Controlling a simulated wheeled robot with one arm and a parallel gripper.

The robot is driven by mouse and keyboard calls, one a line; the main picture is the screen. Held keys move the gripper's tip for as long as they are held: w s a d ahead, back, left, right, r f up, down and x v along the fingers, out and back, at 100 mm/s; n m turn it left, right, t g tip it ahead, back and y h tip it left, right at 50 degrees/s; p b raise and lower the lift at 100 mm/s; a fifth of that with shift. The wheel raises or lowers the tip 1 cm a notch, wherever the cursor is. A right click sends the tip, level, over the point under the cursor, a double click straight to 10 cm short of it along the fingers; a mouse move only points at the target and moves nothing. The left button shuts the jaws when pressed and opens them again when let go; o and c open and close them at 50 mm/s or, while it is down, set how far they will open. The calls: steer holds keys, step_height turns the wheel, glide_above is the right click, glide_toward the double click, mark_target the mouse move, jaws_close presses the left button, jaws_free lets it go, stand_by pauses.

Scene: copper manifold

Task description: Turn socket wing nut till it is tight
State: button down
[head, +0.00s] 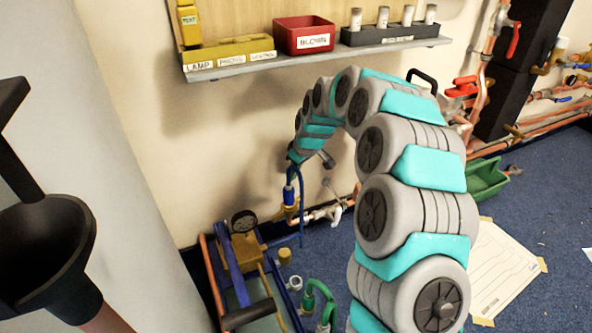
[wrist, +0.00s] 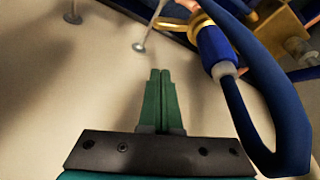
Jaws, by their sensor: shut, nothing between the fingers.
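My gripper (wrist: 161,72) is shut and empty in the wrist view, its two green fingers side by side. To the right of the fingertips, apart from them in the picture, is a blue hose connector (wrist: 213,42) with a brass collar (wrist: 199,24) that has a wing-like edge; I cannot tell for sure that this is the socket wing nut. A blue hose (wrist: 262,95) curves down from the connector. In the head view the connector (head: 289,194) stands upright on a brass fitting (head: 291,211) by the wall. The fingers cannot be made out there.
A thin metal rod with a round end (wrist: 139,47) is near the fingertips. Copper pipe with a pale handle (head: 336,213) runs right of the fitting. A blue and yellow rig (head: 243,250) and green hose (head: 311,290) stand in front. A shelf (head: 330,57) with bins is above.

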steer(key=shift+s+d+f+b, duration=0.2)
steer(key=shift+s+d+f, duration=0.05)
steer(key=shift+f, duration=0.65)
steer(key=shift+s+d+f+b, duration=0.15)
steer(key=shift+s+d+f, duration=0.15)
steer(key=shift+f, duration=0.55)
steer(key=shift+s+d+f+b, duration=0.2)
steer(key=shift+d+f, duration=0.05)
steer(key=shift+f, duration=0.65)
